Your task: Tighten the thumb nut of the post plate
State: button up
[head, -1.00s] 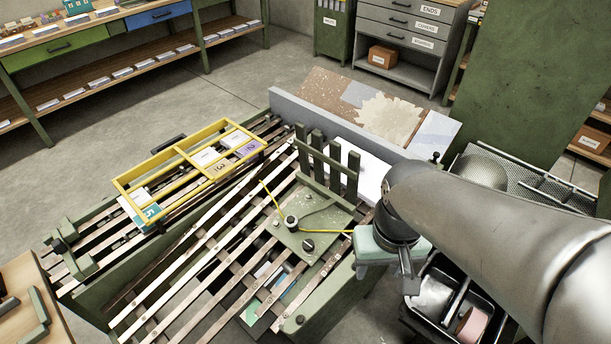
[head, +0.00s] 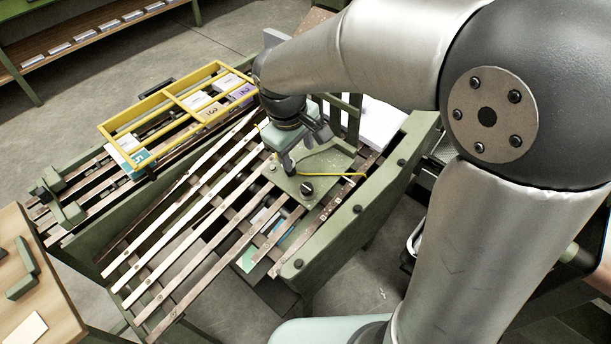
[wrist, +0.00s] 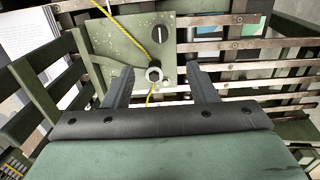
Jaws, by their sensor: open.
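The green post plate (head: 337,163) lies on the slatted bench, partly hidden by my gripper; it also shows in the wrist view (wrist: 128,40). A round post (wrist: 153,73) with a yellow cord (wrist: 150,95) stands nearer my gripper. My gripper (wrist: 160,70) is open and empty. In the wrist view its fingers straddle the post in the picture, with the knob beyond the fingertips. I cannot tell whether they touch anything.
Wooden slats (head: 180,220) surround the plate. Green upright slats (head: 352,115) stand close behind it. The yellow frame (head: 150,150) with cards lies to the left. The yellow cord runs across the plate toward the right.

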aim_at(307, 187)
jog(key=f, duration=0.5)
jog(key=w+d+f+b, duration=0.1)
jog(key=f, duration=0.3)
jog(key=w+d+f, duration=0.1)
jog(key=f, duration=0.4)
jog(key=shift+f+b, duration=0.35)
jog(key=shift+b, duration=0.05)
jog(key=c, duration=1)
